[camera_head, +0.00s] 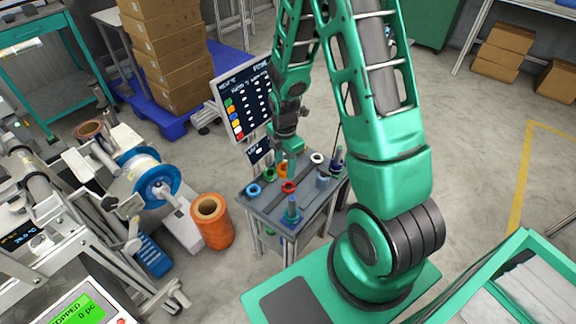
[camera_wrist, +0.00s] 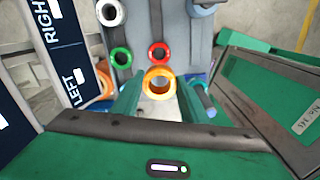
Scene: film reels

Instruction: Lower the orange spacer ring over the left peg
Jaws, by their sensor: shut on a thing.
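My gripper (camera_head: 284,162) is shut on the orange spacer ring (camera_wrist: 159,81), which sits between its two green fingers in the wrist view. The ring also shows in the head view (camera_head: 282,173), over the left part of the small grey table. I cannot tell its exact height. A peg with a blue-green stack at its foot (camera_head: 292,210) stands at the table's near edge, apart from the ring and nearer my base. A second, dark peg (camera_head: 337,160) stands at the right. A panel in the wrist view reads LEFT (camera_wrist: 74,88) and RIGHT.
On the grey table (camera_head: 264,205) are a green ring (camera_head: 269,174), a red ring (camera_head: 288,187), a blue ring (camera_head: 253,189), a white ring (camera_head: 317,158) and a grey-blue cylinder (camera_head: 322,181). A display board (camera_head: 245,100) stands behind. A large orange roll (camera_head: 212,222) is left.

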